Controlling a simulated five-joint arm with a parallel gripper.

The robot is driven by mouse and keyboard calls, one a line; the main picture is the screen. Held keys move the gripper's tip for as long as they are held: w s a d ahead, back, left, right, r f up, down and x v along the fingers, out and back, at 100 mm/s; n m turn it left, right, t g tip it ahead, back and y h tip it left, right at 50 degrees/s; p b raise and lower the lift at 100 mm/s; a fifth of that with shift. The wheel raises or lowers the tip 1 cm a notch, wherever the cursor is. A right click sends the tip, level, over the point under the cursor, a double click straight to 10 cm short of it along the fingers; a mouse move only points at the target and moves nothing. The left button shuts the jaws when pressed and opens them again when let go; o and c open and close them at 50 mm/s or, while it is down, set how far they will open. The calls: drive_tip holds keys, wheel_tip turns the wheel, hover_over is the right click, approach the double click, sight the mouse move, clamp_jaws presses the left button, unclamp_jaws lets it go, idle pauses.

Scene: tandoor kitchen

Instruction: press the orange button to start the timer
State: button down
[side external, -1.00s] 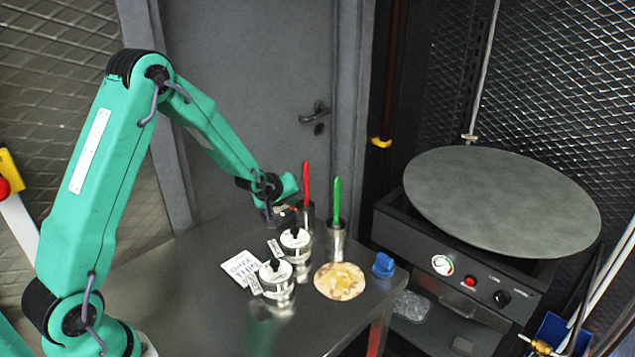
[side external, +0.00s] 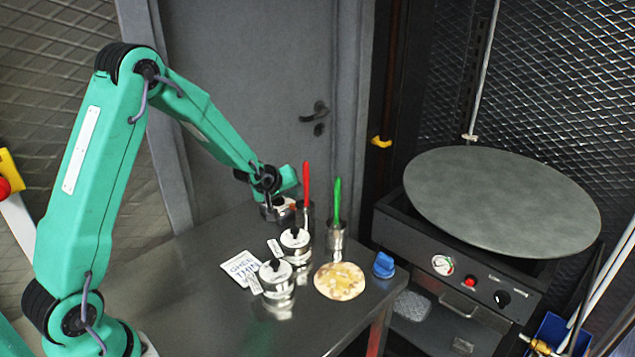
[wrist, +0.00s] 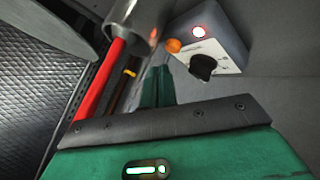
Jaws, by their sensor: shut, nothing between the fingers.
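A grey timer box (wrist: 222,28) shows at the top of the wrist view.
A red-handled utensil (side external: 306,181) and a green-handled one (side external: 337,200) stand upright in steel cups close right of my gripper. Two lidded pots (side external: 276,275), a white card (side external: 240,267), a flatbread (side external: 340,281) and a blue object (side external: 383,265) occupy the steel table (side external: 190,300).

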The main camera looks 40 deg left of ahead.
sight(291, 211)
wheel_tip(291, 211, up, 4)
drive_tip(key=shift+r, duration=0.25)
idle(0.4)
idle(0.6)
drive_tip(key=s+d+r+m, duration=0.3)
drive_tip(key=s+d+r, duration=0.25)
drive_tip(key=r, duration=0.25)
drive_tip(key=s+d+r+m+g, duration=0.1)
drive_tip(key=s+d+r+m, duration=0.1)
drive_tip(key=s, duration=0.7)
drive_tip(key=s+d+r+m+g+h, duration=0.1)
drive_tip(key=s+d+r+m, duration=0.1)
drive_tip(key=s, duration=0.6)
drive_tip(key=s+d+r+m+g+h, duration=0.1)
drive_tip(key=s+d+r+m, duration=0.1)
drive_tip(key=s, duration=0.7)
drive_tip(key=shift+s+d+r+m, duration=0.3)
drive_tip(key=shift+d+m, duration=0.5)
drive_tip(key=shift+m, duration=0.4)
